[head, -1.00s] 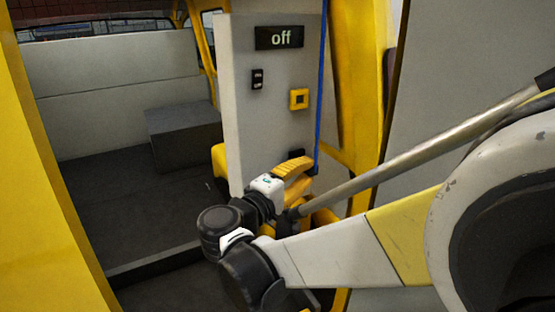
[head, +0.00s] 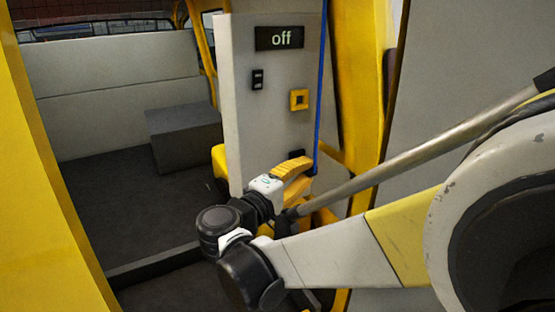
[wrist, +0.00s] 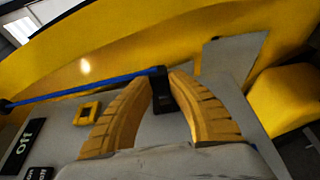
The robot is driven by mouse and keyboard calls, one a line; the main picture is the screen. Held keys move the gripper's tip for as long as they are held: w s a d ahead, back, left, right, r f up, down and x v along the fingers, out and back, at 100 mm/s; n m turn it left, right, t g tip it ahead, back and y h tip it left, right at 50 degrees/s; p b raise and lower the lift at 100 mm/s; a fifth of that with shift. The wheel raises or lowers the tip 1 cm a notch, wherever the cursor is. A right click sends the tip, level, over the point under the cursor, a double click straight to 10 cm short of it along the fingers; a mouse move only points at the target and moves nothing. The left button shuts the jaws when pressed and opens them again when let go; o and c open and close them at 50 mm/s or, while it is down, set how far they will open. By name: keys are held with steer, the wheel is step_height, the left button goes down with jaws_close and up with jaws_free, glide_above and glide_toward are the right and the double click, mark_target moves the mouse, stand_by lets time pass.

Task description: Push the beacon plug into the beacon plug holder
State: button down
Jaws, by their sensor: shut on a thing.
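The beacon plug (wrist: 162,92) is a small black piece with a blue cable at its end. In the wrist view it sits between the two yellow fingers of my gripper (wrist: 163,82), which are shut on it. In the head view my gripper (head: 308,168) is low at the panel's right edge, and a black part (head: 297,154) shows just above the fingers. A yellow square socket with a dark centre (head: 299,100), which looks like the plug holder, is on the panel above my gripper. It also shows left of the fingers in the wrist view (wrist: 88,113).
The grey panel (head: 245,120) carries a display reading "off" (head: 280,38) and a black switch (head: 257,79). The blue cable (head: 320,90) hangs down the panel's right edge. A yellow frame post (head: 362,80) stands to the right. A dark box (head: 185,137) is at the left.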

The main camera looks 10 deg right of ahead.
steer(key=shift+w+a, duration=0.2)
steer(key=shift+w, duration=0.35)
steer(key=shift+w+a, duration=0.2)
steer(key=shift+w, duration=0.35)
stand_by(2.0)
steer(key=c, duration=1.3)
jaws_free()
steer(key=v, duration=1.2)
